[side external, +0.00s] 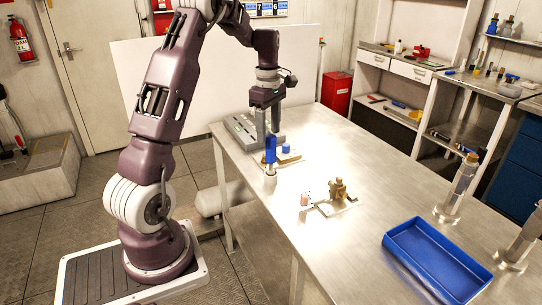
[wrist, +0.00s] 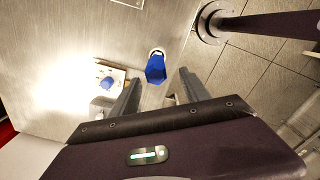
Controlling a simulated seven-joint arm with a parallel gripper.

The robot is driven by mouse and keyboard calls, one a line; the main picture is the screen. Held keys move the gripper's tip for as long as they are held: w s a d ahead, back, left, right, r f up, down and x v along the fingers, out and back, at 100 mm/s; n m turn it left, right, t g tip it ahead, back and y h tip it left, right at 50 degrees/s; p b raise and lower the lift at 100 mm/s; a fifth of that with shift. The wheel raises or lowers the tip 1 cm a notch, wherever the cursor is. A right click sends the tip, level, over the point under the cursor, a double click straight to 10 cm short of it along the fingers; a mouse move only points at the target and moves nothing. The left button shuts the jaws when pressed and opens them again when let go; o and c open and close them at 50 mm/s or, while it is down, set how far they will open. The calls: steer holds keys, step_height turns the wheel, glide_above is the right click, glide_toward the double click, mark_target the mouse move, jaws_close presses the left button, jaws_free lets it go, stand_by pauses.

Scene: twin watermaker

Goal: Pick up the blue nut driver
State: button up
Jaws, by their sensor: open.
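The blue nut driver (side external: 270,150) stands upright, blue handle up, in a small light-coloured holder (side external: 270,181) near the left edge of the steel bench. My gripper (side external: 268,133) points down just above and around the top of the handle, open and empty. In the wrist view, the blue handle (wrist: 155,69) shows between and slightly beyond the fingertips of my gripper (wrist: 159,77), with space on both sides. Its lower shaft is mostly hidden.
A blue-capped part (side external: 286,148) on a pale plate sits close behind the driver; its cap shows in the wrist view (wrist: 107,83). A brass fitting (side external: 340,188) stands mid-bench. A blue tray (side external: 435,262) lies at front right. A grey stand (side external: 240,131) is behind my gripper.

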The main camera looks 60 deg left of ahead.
mark_target(271, 153)
steer(key=f, duration=0.8)
steer(key=shift+w+f, duration=0.3)
steer(key=shift+w, duration=0.05)
steer(key=shift+c, duration=0.4)
jaws_close()
